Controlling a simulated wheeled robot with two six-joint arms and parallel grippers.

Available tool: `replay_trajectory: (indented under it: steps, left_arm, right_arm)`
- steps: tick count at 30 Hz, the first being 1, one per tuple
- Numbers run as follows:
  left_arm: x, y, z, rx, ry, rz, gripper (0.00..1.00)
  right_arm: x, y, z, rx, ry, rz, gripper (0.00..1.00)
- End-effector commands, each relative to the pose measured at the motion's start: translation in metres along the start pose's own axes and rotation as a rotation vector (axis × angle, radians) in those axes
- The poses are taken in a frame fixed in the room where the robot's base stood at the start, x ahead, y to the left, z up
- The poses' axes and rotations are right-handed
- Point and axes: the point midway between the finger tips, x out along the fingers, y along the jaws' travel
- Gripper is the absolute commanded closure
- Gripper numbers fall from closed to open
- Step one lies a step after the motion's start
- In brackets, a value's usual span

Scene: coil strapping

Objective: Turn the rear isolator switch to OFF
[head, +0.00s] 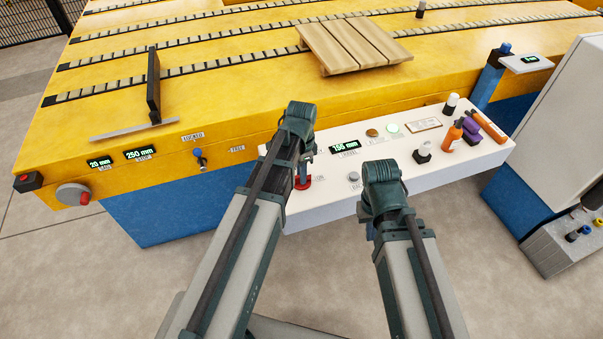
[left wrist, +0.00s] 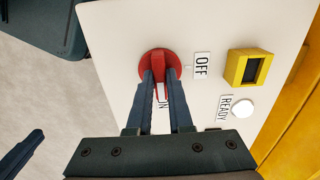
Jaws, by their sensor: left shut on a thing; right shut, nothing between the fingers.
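A red rotary switch (left wrist: 158,63) sits on a white panel, with an OFF label (left wrist: 202,66) to its right and an ON label (left wrist: 163,96) just below it in the left wrist view. Its grip bar points down toward ON, between the two fingers of my left gripper (left wrist: 160,82). The left gripper is shut on that bar. In the head view the switch's red base (head: 302,183) shows under my left gripper, which mostly hides it. My right gripper (head: 378,205) is shut and empty near the panel's front edge; its fingertips are mostly hidden.
The white console (head: 440,152) carries a green display (head: 345,146), buttons, an orange bottle (head: 453,135) and purple and orange items at its right end. A yellow conveyor table (head: 220,40) with a wooden pallet (head: 352,45) lies behind. A READY lamp (left wrist: 243,107) is beside the switch.

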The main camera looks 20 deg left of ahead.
Motion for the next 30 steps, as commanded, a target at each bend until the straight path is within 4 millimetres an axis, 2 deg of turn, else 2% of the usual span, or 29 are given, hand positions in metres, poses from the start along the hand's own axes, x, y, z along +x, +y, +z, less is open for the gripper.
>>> replay_trajectory:
  steps: [8,30]
  left_arm:
    - [0.0001,0.0,0.0,-0.127,0.0,0.0,1.0]
    - [0.0001,0.0,0.0,-0.817,0.0,0.0,1.0]
  right_arm:
    - [0.0001,0.0,0.0,0.0,0.0,0.0,1.0]
    - [0.0001,0.0,0.0,0.0,0.0,0.0,1.0]
